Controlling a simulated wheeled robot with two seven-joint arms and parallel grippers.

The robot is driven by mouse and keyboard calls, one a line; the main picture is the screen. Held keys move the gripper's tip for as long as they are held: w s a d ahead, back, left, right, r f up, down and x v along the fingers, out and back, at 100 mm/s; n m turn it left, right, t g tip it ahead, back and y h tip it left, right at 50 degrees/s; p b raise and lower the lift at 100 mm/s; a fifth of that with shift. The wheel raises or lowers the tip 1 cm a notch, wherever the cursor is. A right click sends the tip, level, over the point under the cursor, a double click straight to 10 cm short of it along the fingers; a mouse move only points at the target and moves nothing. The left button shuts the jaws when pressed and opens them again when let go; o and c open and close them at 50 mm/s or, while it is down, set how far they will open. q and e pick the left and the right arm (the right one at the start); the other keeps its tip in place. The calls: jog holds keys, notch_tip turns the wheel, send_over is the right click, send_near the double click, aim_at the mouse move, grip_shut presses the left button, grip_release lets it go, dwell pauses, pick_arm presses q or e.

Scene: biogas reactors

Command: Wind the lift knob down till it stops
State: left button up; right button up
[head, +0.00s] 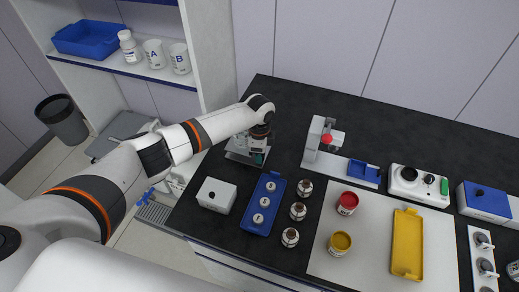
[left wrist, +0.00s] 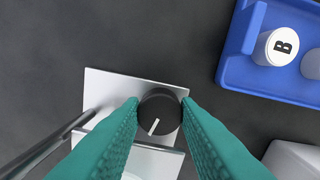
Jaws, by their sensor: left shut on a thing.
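The lift knob (left wrist: 160,104) is a round black knob with a white pointer line aimed down and slightly left in the left wrist view. My left gripper (left wrist: 161,112) is shut on it, with one teal finger touching each side. The knob sits over a light metal plate (left wrist: 105,88) with a rod beside it. In the head view my left gripper (head: 258,156) reaches down at the grey lift stand (head: 236,155) near the bench's left edge. The arm and gripper hide the knob and much of the stand there. My right gripper is not in view.
A blue tray (head: 257,217) with white-lidded vials and a white box (head: 216,194) stand just in front of the lift stand. Several brown jars (head: 298,211) stand right of the tray. A grey press-like device (head: 316,150) stands further right. The bench behind is clear.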

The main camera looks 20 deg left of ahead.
pick_arm(q)
jog(key=shift+r+n+p, duration=0.1)
jog(key=shift+n+p, duration=0.3)
jog(key=shift+n, duration=0.7)
jog(key=shift+w, duration=0.1)
jog(key=o, duration=1)
jog(key=shift+c, duration=0.2)
